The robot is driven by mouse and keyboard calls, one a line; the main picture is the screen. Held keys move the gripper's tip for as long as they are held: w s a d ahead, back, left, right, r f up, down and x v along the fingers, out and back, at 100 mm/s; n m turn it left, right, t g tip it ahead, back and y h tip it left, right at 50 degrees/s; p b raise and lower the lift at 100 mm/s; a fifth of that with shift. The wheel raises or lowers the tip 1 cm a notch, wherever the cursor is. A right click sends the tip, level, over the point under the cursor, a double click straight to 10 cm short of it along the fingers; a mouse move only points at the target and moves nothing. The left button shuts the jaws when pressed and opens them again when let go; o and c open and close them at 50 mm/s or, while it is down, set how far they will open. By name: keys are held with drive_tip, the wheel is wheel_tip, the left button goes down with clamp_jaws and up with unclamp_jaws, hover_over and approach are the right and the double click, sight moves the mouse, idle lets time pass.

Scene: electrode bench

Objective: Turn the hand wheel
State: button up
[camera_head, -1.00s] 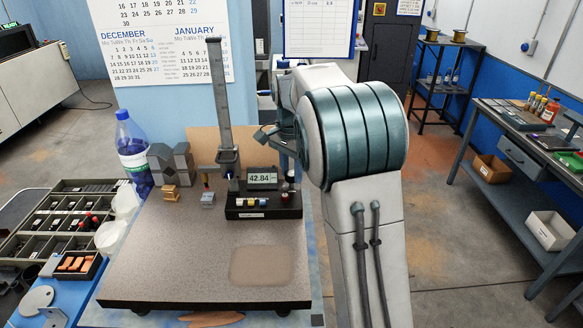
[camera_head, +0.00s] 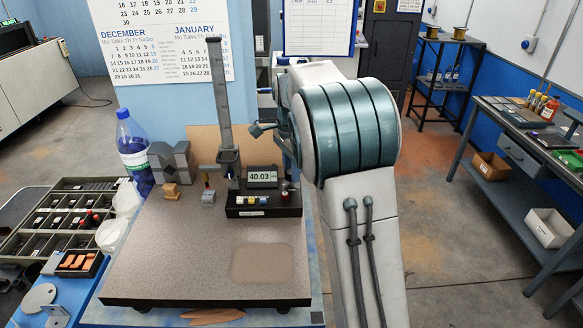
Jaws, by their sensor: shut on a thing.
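A height gauge stands on a speckled stone plate (camera_head: 180,270), its tall grey column (camera_head: 221,95) upright and its carriage (camera_head: 228,158) low on it. The digital display (camera_head: 262,177) beside it reads 40.03. I cannot make out the hand wheel itself. My arm (camera_head: 350,130) fills the middle right and hides what lies behind it. A small dark grey piece (camera_head: 262,130) juts out left of the arm, near the column; I cannot tell whether it belongs to my wrist or to the gauge. My gripper's fingertips are hidden behind the arm.
A dark box with coloured buttons (camera_head: 262,206) sits under the display. V-shaped grey blocks (camera_head: 170,162) and a blue-capped bottle (camera_head: 130,150) stand left of the gauge. A compartment tray (camera_head: 62,218) lies further left. The plate's front is clear. A side bench (camera_head: 520,135) stands right.

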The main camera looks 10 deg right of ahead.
drive_tip(key=o, duration=1)
drive_tip(key=shift+c, duration=0.2)
wheel_tip(320, 180, up, 14)
drive_tip(key=shift+b, duration=0.4)
drive_tip(key=shift+w+f, duration=0.1)
